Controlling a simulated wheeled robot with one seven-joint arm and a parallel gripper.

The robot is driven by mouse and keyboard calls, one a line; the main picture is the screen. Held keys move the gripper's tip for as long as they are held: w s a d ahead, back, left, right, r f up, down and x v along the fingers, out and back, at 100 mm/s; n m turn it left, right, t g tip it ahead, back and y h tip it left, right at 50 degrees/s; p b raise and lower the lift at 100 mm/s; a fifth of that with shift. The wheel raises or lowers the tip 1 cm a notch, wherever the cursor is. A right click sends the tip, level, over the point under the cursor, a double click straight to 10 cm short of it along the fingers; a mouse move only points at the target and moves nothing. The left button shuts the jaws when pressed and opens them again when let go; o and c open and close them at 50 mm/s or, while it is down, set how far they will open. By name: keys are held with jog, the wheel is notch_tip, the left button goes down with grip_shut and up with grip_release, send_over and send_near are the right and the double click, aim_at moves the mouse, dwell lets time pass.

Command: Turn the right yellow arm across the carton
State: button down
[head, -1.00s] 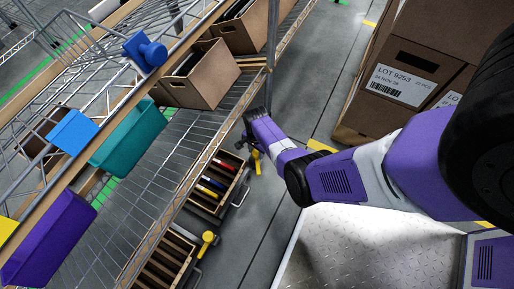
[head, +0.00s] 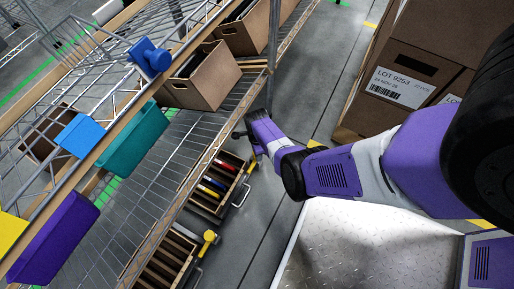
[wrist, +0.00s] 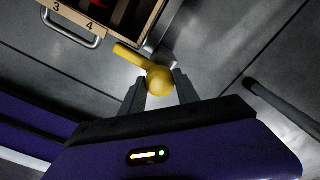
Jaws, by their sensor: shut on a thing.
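The right yellow arm (wrist: 128,55) ends in a round yellow knob (wrist: 159,80), which sits between the two dark fingers of my gripper (wrist: 160,88) in the wrist view. The arm runs up and left from the knob, beside the corner of the open brown carton (wrist: 75,18), which has the marks 3 and 4 and a metal handle. In the head view this carton (head: 240,166) holds red, yellow and blue items.
A second slotted carton (head: 188,236) with its own yellow knob (head: 210,236) stands at lower left. A wire shelf (head: 150,160) with teal (head: 135,140) and purple (head: 52,238) bins lies on the left. Labelled boxes (head: 400,85) stand at right. Floor between is clear.

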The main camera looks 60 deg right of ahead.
jog(key=shift+d, duration=0.1)
dwell(0.3)
jog(key=c, duration=0.9)
grip_release()
notch_tip(320, 180, up, 8)
jog(key=p, duration=0.5)
jog(key=shift+f, duration=0.1)
